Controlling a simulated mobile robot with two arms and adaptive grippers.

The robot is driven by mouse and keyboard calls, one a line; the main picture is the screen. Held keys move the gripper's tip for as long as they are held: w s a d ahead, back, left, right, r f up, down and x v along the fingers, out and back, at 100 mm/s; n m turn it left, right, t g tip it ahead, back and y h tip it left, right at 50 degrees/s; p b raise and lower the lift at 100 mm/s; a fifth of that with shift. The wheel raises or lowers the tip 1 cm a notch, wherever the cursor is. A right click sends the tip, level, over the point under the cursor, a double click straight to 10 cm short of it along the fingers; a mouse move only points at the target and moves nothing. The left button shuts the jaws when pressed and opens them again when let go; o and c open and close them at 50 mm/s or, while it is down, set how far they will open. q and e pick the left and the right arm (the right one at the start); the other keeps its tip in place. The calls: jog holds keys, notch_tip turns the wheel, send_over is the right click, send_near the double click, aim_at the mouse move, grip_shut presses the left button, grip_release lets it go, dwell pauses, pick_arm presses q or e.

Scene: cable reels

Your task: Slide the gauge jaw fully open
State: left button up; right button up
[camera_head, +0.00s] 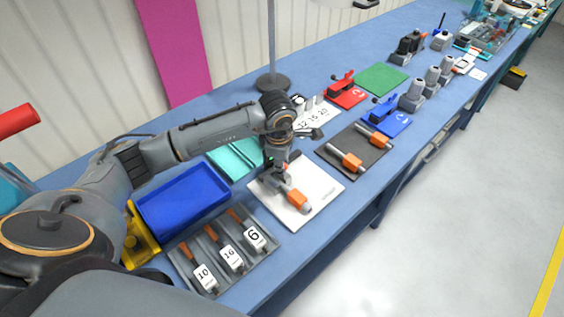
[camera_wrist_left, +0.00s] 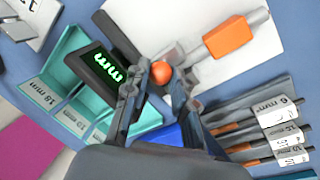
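The gauge (camera_wrist_left: 95,68) has a black head with a lit green "mm" display in the left wrist view, next to a teal open case. An orange ball knob (camera_wrist_left: 162,72) sits at its right end, between my left fingertips (camera_wrist_left: 161,78). The fingers are close together and appear to touch the knob on both sides. In the head view my left gripper (camera_head: 277,167) reaches down at the white board's back edge and hides most of the gauge. The jaw's position cannot be made out. My right gripper is in neither view.
An orange block with a metal rod (camera_head: 297,199) lies on the white board (camera_head: 322,187). A grey tray (camera_head: 187,258) holds labelled tools in front; a blue bin (camera_head: 183,203) stands left. A dark mat (camera_head: 329,152) with two orange-banded rods lies right. The bench front beside the white board is clear.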

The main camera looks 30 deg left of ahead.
pick_arm(q)
grip_shut()
jog(key=shift+w+d+f+b, duration=0.15)
jog(key=shift+w+b, duration=0.2)
jog(key=shift+b, duration=0.1)
jog(key=w+b, duration=0.1)
jog(key=w+d+b, duration=0.1)
jog(key=w, duration=0.1)
jog(key=shift+w, duration=0.15)
jog(key=shift+r, duration=0.25)
jog(key=o, duration=0.8)
grip_release()
jog(key=shift+c, duration=0.2)
jog(key=shift+o, duration=0.8)
jog(key=shift+w+d+f, duration=0.1)
